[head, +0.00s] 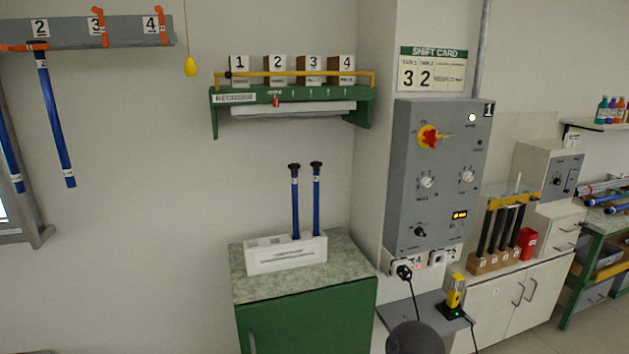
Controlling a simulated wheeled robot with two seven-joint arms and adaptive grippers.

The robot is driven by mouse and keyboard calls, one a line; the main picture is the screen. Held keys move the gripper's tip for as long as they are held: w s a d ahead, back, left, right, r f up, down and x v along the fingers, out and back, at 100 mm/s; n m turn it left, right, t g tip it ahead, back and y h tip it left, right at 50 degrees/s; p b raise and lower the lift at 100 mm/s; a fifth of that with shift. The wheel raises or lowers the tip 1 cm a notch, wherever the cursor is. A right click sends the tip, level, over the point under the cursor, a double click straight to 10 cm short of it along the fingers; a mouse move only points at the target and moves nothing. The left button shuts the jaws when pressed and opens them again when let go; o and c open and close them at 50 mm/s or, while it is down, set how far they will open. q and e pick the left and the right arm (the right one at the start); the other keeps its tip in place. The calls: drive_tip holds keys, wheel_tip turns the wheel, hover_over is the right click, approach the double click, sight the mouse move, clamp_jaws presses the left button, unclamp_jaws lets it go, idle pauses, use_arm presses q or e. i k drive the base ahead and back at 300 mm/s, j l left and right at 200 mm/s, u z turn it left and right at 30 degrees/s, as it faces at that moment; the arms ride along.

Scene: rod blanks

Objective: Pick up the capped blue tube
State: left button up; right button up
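Two blue tubes with black caps stand upright in a white block rack (262,262) on a green cabinet: the left capped blue tube (295,205) and the right capped blue tube (316,205). They stand close together near the rack's right end, and their lower ends are hidden in it. More blue tubes (55,120) hang at the far left below a grey rail with numbered tags, one of them cut by the picture edge. Neither of my grippers shows in the head view.
The green cabinet (350,268) has bare top around the rack. A green shelf (352,112) with numbered boxes hangs above the tubes. A grey control panel (410,200) is to the right, with a small ledge (400,312) below it. A dark rounded shape is at the bottom.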

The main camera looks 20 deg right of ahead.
sight(316, 164)
drive_tip(key=i+l+u, duration=0.15)
drive_tip(key=l, duration=0.25)
drive_tip(key=i+l+u, duration=0.15)
drive_tip(key=l, duration=0.3)
drive_tip(key=l+u, duration=0.15)
drive_tip(key=l, duration=0.25)
